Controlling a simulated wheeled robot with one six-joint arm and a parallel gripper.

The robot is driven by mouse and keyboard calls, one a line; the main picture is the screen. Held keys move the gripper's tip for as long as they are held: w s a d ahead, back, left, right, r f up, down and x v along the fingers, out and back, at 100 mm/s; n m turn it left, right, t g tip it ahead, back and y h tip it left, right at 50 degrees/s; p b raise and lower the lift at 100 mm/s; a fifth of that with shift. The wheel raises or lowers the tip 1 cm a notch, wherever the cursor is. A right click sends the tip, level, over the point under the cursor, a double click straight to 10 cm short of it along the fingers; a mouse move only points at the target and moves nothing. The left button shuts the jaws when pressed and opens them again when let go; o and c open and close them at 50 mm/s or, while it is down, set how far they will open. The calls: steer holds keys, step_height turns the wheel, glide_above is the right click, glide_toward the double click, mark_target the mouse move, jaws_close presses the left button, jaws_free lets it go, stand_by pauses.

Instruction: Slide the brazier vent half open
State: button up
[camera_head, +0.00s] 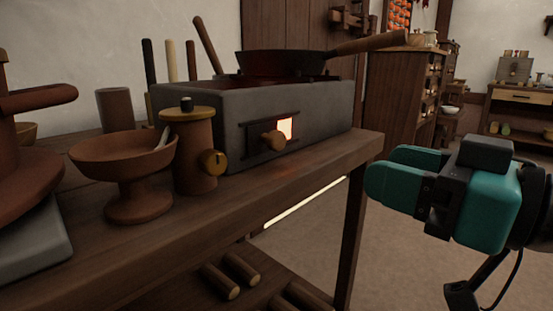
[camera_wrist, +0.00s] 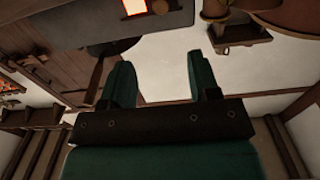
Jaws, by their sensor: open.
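The brazier (camera_head: 230,105) is a grey stone box on the wooden bench. Its front has a dark vent slide (camera_head: 257,136) in a rail, with a round wooden knob (camera_head: 272,141). A bright glowing opening (camera_head: 286,126) shows just right of the knob, so part of the vent is uncovered. My gripper (camera_head: 382,172) is teal, open and empty. It is right of the bench's end, apart from the knob. In the wrist view, which looks upside down, my gripper (camera_wrist: 161,62) has its fingers spread. The glowing opening (camera_wrist: 134,7) and knob (camera_wrist: 160,7) show at the top edge.
A pan (camera_head: 285,63) sits on the brazier, its handle reaching right. Floor right of the bench is clear.

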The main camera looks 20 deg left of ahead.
mark_target(281, 140)
steer(key=b+x, duration=0.1)
steer(key=x, duration=1.5)
steer(key=shift+a, duration=0.4)
steer(key=shift+c, duration=0.5)
